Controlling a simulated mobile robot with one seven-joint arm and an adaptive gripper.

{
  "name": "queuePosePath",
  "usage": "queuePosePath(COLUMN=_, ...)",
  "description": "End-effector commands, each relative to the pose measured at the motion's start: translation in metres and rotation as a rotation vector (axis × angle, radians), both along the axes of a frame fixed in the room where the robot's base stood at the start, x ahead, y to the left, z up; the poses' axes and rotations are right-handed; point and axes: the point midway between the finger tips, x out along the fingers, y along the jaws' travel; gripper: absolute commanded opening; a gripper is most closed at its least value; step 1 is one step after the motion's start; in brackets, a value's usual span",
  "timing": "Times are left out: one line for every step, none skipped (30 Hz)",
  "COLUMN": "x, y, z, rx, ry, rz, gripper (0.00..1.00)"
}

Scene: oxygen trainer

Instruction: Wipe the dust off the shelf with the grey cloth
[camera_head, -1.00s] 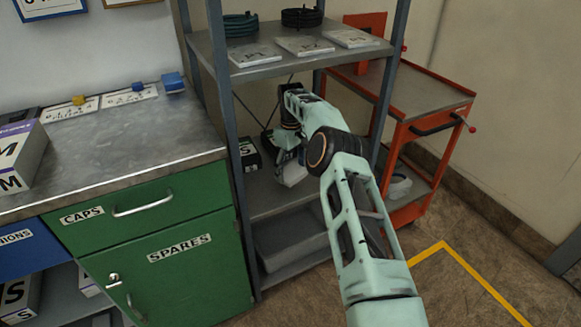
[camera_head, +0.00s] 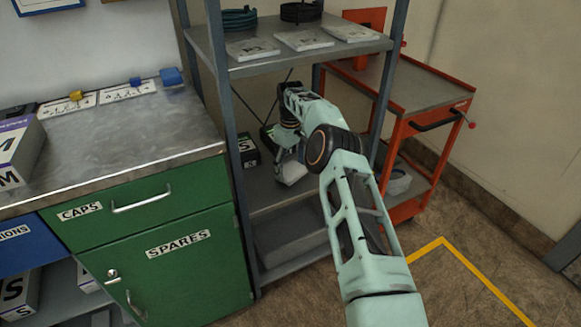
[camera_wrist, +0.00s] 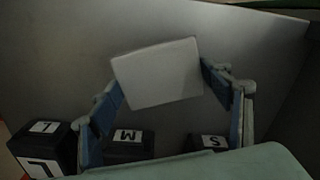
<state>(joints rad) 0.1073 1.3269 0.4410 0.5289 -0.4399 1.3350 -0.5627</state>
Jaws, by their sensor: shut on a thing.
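My gripper (camera_wrist: 160,76) is shut on a pale grey, flat rectangular piece, which I take to be the grey cloth (camera_wrist: 157,88). The cloth sits between the blue finger pads in the wrist view. In the head view my gripper (camera_head: 284,152) reaches in over the middle board of the grey shelf (camera_head: 262,192), with the pale cloth (camera_head: 291,172) low beneath it. The bare board (camera_wrist: 60,75) fills much of the wrist view. I cannot make out dust on it, nor whether the cloth touches it. My arm hides part of the shelf.
Black boxes marked L (camera_wrist: 42,152), M (camera_wrist: 128,146) and S (camera_wrist: 207,142) stand on the board near my fingers. Shelf posts (camera_head: 228,150) and an orange trolley (camera_head: 440,95) flank my arm.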

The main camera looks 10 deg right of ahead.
Motion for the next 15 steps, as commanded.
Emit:
queuePosePath(x=0.0, y=0.0001, z=-0.0016, rx=0.0, ry=0.0, rz=0.0, gripper=0.52)
queuePosePath(x=0.0, y=0.0001, z=-0.0022, rx=0.0, ry=0.0, rz=0.0, gripper=0.52)
queuePosePath(x=-0.0001, y=0.0002, z=-0.003, rx=0.0, ry=0.0, rz=0.0, gripper=0.52)
queuePosePath(x=-0.0001, y=0.0002, z=-0.0036, rx=0.0, ry=0.0, rz=0.0, gripper=0.52)
queuePosePath(x=-0.0001, y=0.0002, z=-0.0042, rx=0.0, ry=0.0, rz=0.0, gripper=0.52)
queuePosePath(x=-0.0001, y=0.0002, z=-0.005, rx=0.0, ry=0.0, rz=0.0, gripper=0.52)
queuePosePath(x=-0.0001, y=0.0002, z=-0.0056, rx=0.0, ry=0.0, rz=0.0, gripper=0.52)
queuePosePath(x=-0.0001, y=0.0002, z=-0.0062, rx=0.0, ry=0.0, rz=0.0, gripper=0.52)
queuePosePath(x=0.0, y=0.0003, z=-0.007, rx=0.0, ry=0.0, rz=0.0, gripper=0.52)
queuePosePath(x=0.0, y=0.0003, z=-0.0076, rx=0.0, ry=0.0, rz=0.0, gripper=0.52)
queuePosePath(x=0.0, y=0.0003, z=-0.0082, rx=0.0, ry=0.0, rz=0.0, gripper=0.52)
queuePosePath(x=0.0, y=0.0003, z=-0.009, rx=0.0, ry=0.0, rz=0.0, gripper=0.52)
queuePosePath(x=0.0, y=0.0003, z=-0.0096, rx=0.0, ry=0.0, rz=0.0, gripper=0.52)
queuePosePath(x=0.0, y=0.0003, z=-0.0103, rx=0.0, ry=0.0, rz=0.0, gripper=0.52)
queuePosePath(x=0.0001, y=0.0002, z=-0.0111, rx=0.0, ry=0.0, rz=0.0, gripper=0.52)
